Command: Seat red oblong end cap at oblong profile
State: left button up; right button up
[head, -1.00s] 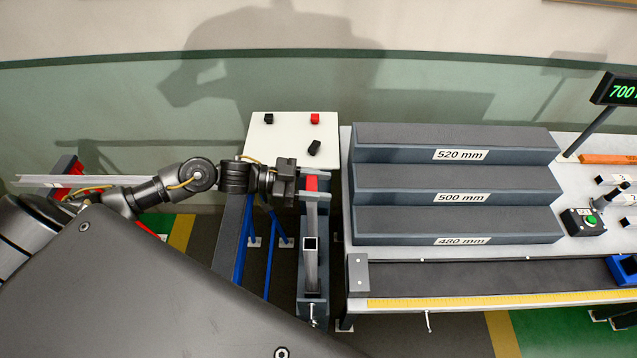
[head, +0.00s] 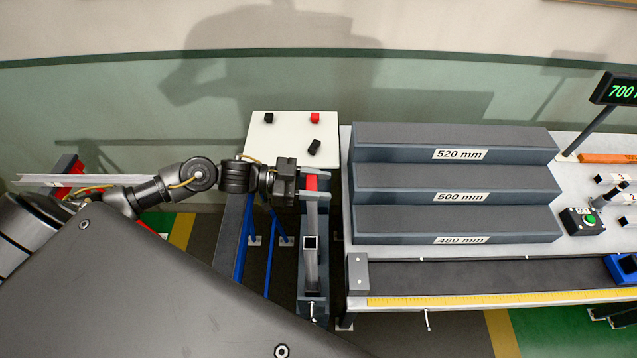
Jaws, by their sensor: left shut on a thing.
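My left gripper (head: 310,182) reaches in from the left at the far end of a grey profile. It is shut on the red end cap (head: 311,183), which shows between its fingers. The grey profile (head: 311,215) runs from the cap toward me in the dark clamping fixture (head: 312,305). The cap is in line with the profile's far end and looks to be against it; whether it is fully seated I cannot tell. My right gripper is out of view.
A white board (head: 280,148) behind holds two black caps (head: 314,146) (head: 269,118) and another red cap (head: 315,118). A stepped grey rack (head: 455,180) stands close on the right. Blue legs (head: 243,240) stand left of the fixture.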

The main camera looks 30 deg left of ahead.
pick_arm(q)
jog(key=shift+f+b, duration=0.8)
jog(key=shift+f, duration=0.4)
jog(key=o, duration=1)
jog(key=shift+b+v, duration=1.75)
jog(key=shift+v, duration=3.7)
jog(key=shift+w, duration=0.1)
